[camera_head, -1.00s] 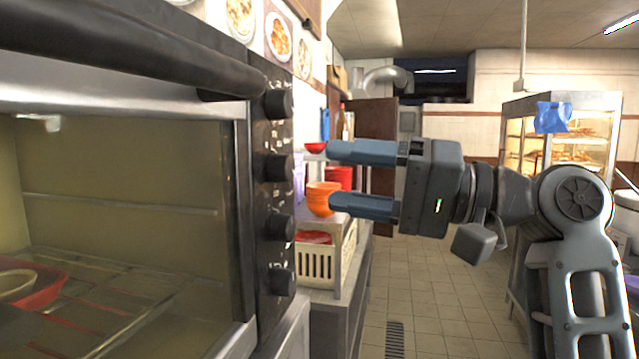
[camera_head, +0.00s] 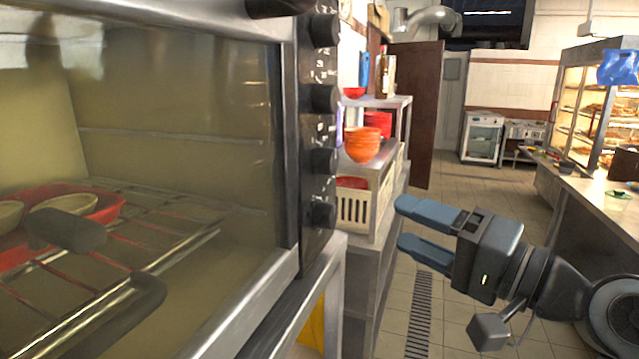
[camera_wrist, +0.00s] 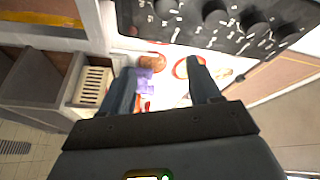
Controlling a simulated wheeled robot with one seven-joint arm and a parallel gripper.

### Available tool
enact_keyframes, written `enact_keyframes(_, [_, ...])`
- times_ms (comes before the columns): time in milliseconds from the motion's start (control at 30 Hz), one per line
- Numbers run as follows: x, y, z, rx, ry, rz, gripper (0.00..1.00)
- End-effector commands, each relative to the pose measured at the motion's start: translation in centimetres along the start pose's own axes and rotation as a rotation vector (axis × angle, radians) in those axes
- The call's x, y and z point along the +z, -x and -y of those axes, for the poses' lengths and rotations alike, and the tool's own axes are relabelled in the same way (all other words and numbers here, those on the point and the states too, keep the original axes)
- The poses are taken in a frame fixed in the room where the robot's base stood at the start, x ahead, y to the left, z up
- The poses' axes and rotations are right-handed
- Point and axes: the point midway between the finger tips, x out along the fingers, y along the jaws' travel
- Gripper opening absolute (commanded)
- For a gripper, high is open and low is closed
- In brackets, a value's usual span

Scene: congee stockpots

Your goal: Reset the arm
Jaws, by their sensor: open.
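My gripper (camera_head: 414,229) is in the lower right of the head view, pointing left, with its two blue fingers apart and nothing between them. It hangs in free air over the aisle, right of the oven and the shelf. In the wrist view my gripper (camera_wrist: 160,90) shows its two fingers spread, with the oven's control panel (camera_wrist: 215,20) beyond them at the top.
A large oven (camera_head: 180,150) fills the left, with a red tray (camera_head: 110,208) holding bowls on its rack. Beyond it a shelf carries orange bowls (camera_head: 362,146) and a cream crate (camera_head: 352,210). The tiled aisle is clear. A counter (camera_head: 590,195) stands right.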

Motion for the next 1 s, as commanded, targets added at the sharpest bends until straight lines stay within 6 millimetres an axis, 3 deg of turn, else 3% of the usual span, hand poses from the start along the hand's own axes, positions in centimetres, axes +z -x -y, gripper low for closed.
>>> enact_keyframes(33, [1.1,0.8,-2.2,0.036,-0.004,-0.037,0.62])
enact_keyframes(200, [3.9,3.9,-8.1,0.155,0.031,-0.163,0.62])
enact_keyframes(500, [9.9,11.7,-15.3,0.389,0.173,-0.318,0.62])
enact_keyframes(733, [14.9,18.8,-17.8,0.565,0.339,-0.369,0.62])
enact_keyframes(1000, [20.5,26.8,-17.0,0.739,0.586,-0.354,0.62])
